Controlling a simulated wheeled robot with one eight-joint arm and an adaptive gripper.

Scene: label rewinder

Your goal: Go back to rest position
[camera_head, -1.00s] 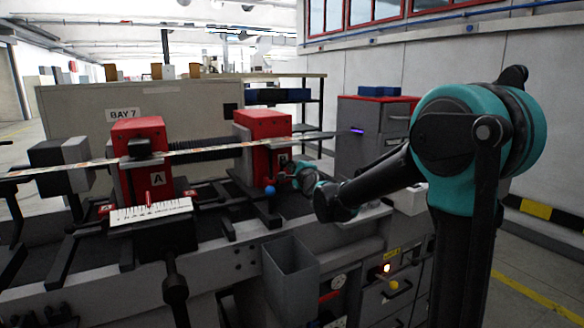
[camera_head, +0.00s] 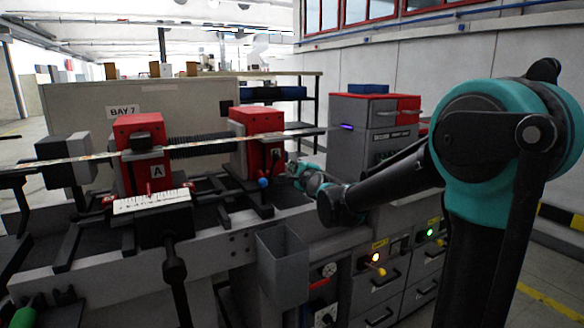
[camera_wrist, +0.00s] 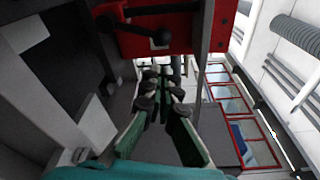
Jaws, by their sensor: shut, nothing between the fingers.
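My arm reaches from the right in the head view, and my gripper (camera_head: 298,172) is beside the red block B (camera_head: 250,140), by its blue knob (camera_head: 263,182). In the wrist view my gripper's fingers (camera_wrist: 160,78) are together with nothing held between them. A red block (camera_wrist: 175,35) with a black knobbed lever is just beyond and above the fingertips there. I cannot tell whether the fingers touch it.
Red block A (camera_head: 138,150) and a white scale plate (camera_head: 150,201) are at left on the machine. A strip of labels (camera_head: 85,158) runs across the blocks. A grey bin (camera_head: 283,268) hangs in front. A red-topped grey cabinet (camera_head: 372,125) stands behind my arm.

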